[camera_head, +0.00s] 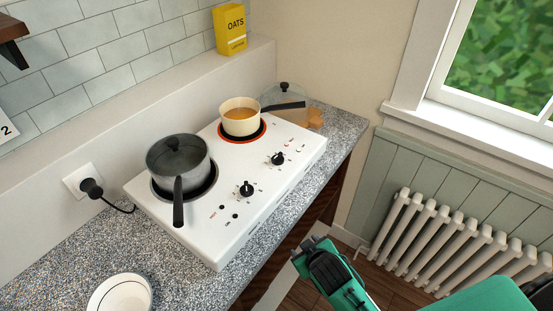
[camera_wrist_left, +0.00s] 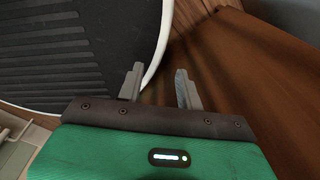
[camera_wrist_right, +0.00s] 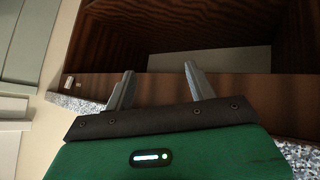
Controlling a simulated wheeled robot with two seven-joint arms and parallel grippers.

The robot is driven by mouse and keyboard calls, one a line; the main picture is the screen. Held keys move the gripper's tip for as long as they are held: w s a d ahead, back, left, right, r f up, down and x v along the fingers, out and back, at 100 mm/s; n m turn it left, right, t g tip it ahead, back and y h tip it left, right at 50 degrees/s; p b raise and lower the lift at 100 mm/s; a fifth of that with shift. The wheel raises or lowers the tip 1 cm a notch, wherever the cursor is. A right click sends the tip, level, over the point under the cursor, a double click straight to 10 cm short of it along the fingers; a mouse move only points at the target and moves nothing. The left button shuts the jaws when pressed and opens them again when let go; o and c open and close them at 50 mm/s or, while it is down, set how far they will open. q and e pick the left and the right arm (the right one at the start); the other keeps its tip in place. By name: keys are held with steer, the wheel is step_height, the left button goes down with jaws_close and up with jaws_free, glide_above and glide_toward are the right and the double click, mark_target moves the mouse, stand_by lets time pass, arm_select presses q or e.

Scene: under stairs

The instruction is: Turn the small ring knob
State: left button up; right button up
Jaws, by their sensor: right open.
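A white two-ring hob (camera_head: 225,240) stands on the speckled counter, with two black knobs on its top. One knob (camera_head: 277,158) is nearer the smaller, red-glowing ring (camera_head: 260,131); the other knob (camera_head: 246,188) is nearer the larger ring (camera_head: 212,188). The markings are too small to read. My right gripper (camera_head: 306,244) is off the counter's front edge, below and right of the hob, touching neither knob. Its fingers are apart and empty in the right wrist view (camera_wrist_right: 158,85). My left gripper (camera_wrist_left: 158,85) is open and empty in the left wrist view, outside the head view.
A cream saucepan (camera_head: 238,117) sits on the glowing ring, its handle pointing right. A lidded grey pot (camera_head: 180,160) stands on the other ring, handle forward. A glass lid (camera_head: 287,97), oats box (camera_head: 230,30), plug (camera_head: 91,187) and white dish (camera_head: 120,293) are around the hob.

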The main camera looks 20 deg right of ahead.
step_height(320, 180, up, 13)
steer(key=t, duration=0.2)
steer(key=w+a+r+n+t+y, duration=0.2)
steer(key=w+a+r+n+t, duration=0.15)
steer(key=w+r, duration=0.3)
steer(key=w+a+r+n+t+y, duration=0.25)
steer(key=w+a+r+t, duration=0.2)
steer(key=r, duration=0.35)
steer(key=w+a+r+n+g+y, duration=0.1)
steer(key=w+a+r+n+y, duration=0.1)
steer(key=a+r+n+y, duration=0.85)
steer(key=s+a+n+g+y, duration=0.2)
steer(key=a+n+g+y, duration=0.35)
steer(key=n+g, duration=0.5)
steer(key=n+g+h, duration=0.8)
steer(key=n+h, duration=0.5)
steer(key=h, duration=0.7)
glide_toward(278, 158)
steer(key=f+p, duration=0.1)
steer(key=f, duration=0.1)
steer(key=f+p, duration=0.2)
steer(key=w+f+p, duration=0.1)
steer(key=f+p, duration=0.1)
steer(key=shift+a+f, duration=0.1)
steer(key=shift+f, duration=0.85)
arm_select(q)
steer(key=r, duration=0.5)
steer(key=shift+w+r, duration=0.1)
steer(key=shift+w, duration=0.15)
